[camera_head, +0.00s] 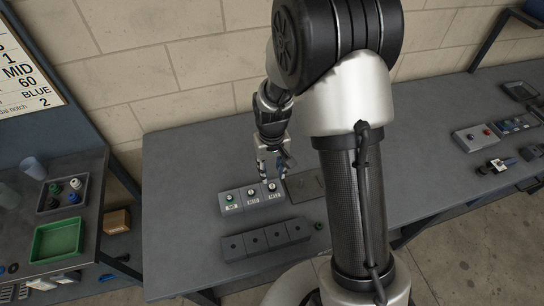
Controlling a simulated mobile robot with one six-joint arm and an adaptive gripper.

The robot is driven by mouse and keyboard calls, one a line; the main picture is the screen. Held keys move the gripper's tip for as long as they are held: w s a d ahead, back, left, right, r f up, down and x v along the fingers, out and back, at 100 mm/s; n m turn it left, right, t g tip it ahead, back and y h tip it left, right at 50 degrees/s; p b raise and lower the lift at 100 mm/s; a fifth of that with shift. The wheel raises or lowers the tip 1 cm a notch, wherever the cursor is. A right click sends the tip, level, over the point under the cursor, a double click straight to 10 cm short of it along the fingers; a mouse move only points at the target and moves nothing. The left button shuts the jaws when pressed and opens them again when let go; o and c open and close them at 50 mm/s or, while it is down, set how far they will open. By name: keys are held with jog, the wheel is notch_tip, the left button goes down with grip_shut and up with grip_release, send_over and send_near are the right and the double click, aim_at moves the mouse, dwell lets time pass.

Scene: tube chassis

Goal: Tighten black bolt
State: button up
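My gripper (272,178) points down over the right end of a grey block (242,208) on the workbench. The block carries a row of three small light-topped fittings with labels on its front; the left one (230,197) has a green label. The right fitting (271,187) is just under or between my fingertips. At this size I cannot tell whether the fingers touch it, or which fitting is a black bolt.
A dark block with several holes (266,240) lies in front of the labelled block. A flat dark plate (306,184) lies to the right, partly hidden by my arm. A green bin (58,241) stands on the left bench. Control boxes (477,138) stand far right. The bench's left part is clear.

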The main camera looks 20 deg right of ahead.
aim_at(272, 186)
jog(key=shift+s+f, duration=0.2)
jog(key=shift+f, duration=0.25)
notch_tip(272, 186, down, 7)
jog(key=b, duration=0.5)
jog(key=shift+r, duration=0.15)
jog(key=n, duration=2.3)
jog(key=shift+n+b, duration=0.3)
jog(key=shift+c, duration=0.2)
grip_shut()
